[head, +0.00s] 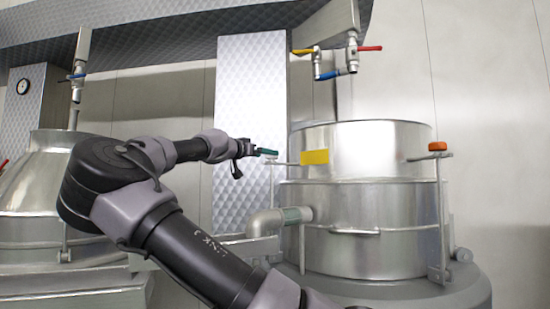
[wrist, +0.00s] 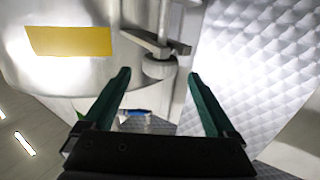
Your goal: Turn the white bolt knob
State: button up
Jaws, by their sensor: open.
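The white bolt knob (wrist: 160,68) shows in the wrist view as a pale round knob with a ribbed edge, on a metal bolt and bracket at the side of the steel vat (head: 365,230). My gripper (wrist: 158,75) is open, with its green fingers on either side of the knob in the picture. I see gaps between the knob and both fingertips; I cannot tell how far the tips reach along it. In the head view my gripper (head: 268,152) is at the vat's upper left side, and I cannot make out the knob clearly there.
A yellow label (head: 315,157) is on the vat near my gripper. An orange knob (head: 437,146) tops another bolt at the vat's right. A pipe elbow (head: 267,222) sticks out below. A quilted metal panel (head: 250,120) stands behind. Valves (head: 336,62) hang above.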

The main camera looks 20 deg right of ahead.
jog(key=x, duration=0.8)
jog(key=shift+c, duration=0.3)
jog(key=c, duration=1.3)
